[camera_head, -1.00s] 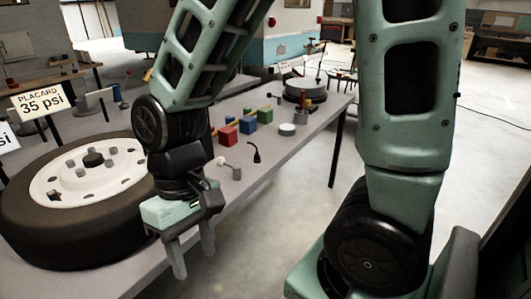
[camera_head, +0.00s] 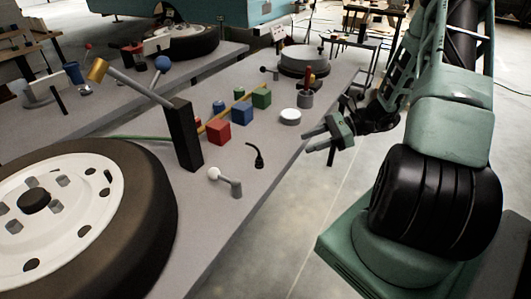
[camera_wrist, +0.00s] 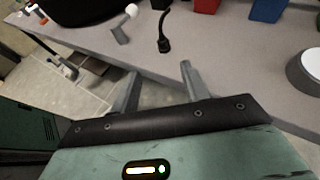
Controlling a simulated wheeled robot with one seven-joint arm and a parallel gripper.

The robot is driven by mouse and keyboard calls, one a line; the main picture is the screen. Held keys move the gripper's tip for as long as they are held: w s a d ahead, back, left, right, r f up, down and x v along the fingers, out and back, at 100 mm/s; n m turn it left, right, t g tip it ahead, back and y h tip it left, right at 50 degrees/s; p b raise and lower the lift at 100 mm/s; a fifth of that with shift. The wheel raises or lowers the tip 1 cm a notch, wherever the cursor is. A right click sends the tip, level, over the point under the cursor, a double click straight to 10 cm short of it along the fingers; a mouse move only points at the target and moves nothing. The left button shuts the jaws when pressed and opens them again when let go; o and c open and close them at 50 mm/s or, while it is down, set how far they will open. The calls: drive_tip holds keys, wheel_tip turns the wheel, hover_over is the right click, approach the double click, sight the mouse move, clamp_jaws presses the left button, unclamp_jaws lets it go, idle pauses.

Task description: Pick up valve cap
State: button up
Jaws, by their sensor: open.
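I cannot tell for sure which small part is the valve cap. A black piece with a thin curved stem (camera_head: 257,160) stands on the grey table and also shows in the wrist view (camera_wrist: 165,44). A grey bent piece with a white ball end (camera_head: 231,184) stands left of it, also in the wrist view (camera_wrist: 120,35). My gripper (camera_head: 306,140) is open and empty beside the table's right edge, right of the black piece and apart from it. In the wrist view its fingertips (camera_wrist: 158,70) point toward the table edge, with the black piece beyond them.
A tyre with a white wheel (camera_head: 75,195) fills the near left. A black post (camera_head: 184,135) with a slanted rod stands beside it. A red block (camera_head: 217,132), blue and green blocks and a white disc (camera_head: 290,116) sit behind. Floor lies open right of the table.

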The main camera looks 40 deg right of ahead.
sight(261, 158)
drive_tip(key=p+x, duration=0.1)
drive_tip(key=x, duration=0.4)
drive_tip(key=p+x, duration=0.1)
drive_tip(key=x, duration=1.1)
drive_tip(key=shift+w+d+p, duration=0.3)
drive_tip(key=shift+p, duration=0.1)
drive_tip(key=shift+t, duration=0.3)
clamp_jaws()
